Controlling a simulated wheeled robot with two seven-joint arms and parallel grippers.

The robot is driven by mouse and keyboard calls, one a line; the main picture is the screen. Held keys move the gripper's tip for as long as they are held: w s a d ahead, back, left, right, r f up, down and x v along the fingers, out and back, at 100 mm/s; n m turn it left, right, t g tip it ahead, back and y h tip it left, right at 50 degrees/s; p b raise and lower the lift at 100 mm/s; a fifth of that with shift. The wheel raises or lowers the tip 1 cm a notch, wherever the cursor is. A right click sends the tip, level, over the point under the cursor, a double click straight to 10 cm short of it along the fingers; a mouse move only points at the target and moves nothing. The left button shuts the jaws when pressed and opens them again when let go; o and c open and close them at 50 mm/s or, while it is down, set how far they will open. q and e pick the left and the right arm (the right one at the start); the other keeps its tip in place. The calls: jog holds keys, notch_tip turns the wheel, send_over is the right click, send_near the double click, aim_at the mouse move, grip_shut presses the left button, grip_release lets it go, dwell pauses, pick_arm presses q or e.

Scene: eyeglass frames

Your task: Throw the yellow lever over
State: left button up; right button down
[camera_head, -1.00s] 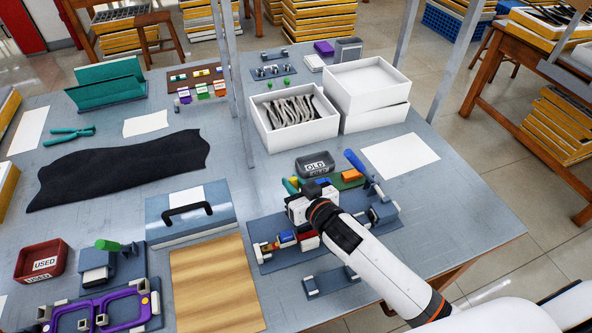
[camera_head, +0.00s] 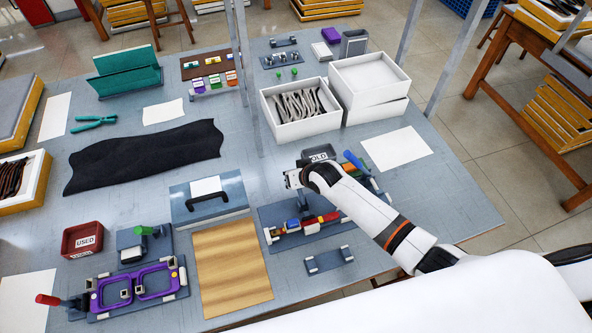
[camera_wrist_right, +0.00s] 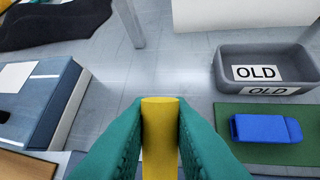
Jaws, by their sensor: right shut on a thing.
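The yellow lever (camera_wrist_right: 160,140) stands in the middle of the right wrist view. Its upper end shows between the two teal fingers of my right gripper (camera_wrist_right: 160,118), which is shut on it. The lever's lower part is out of the picture. In the head view my right gripper (camera_head: 292,179) is at the back left of the blue-grey fixture (camera_head: 275,216), just left of the OLD bin. My wrist hides part of the fixture, and the lever cannot be made out there. My left gripper is not in view.
The grey OLD bin (camera_head: 318,153) is close to the right of my gripper. The blue case (camera_head: 240,190) lies to the left. White trays (camera_head: 300,128) stand behind. A wooden board (camera_head: 232,267) lies in front left.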

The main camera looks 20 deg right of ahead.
jog(key=shift+w, duration=0.1)
dwell(0.3)
jog(key=c, duration=1.3)
grip_release()
jog(key=shift+f, duration=0.1)
jog(key=shift+c, duration=0.2)
jog(key=v, duration=1.2)
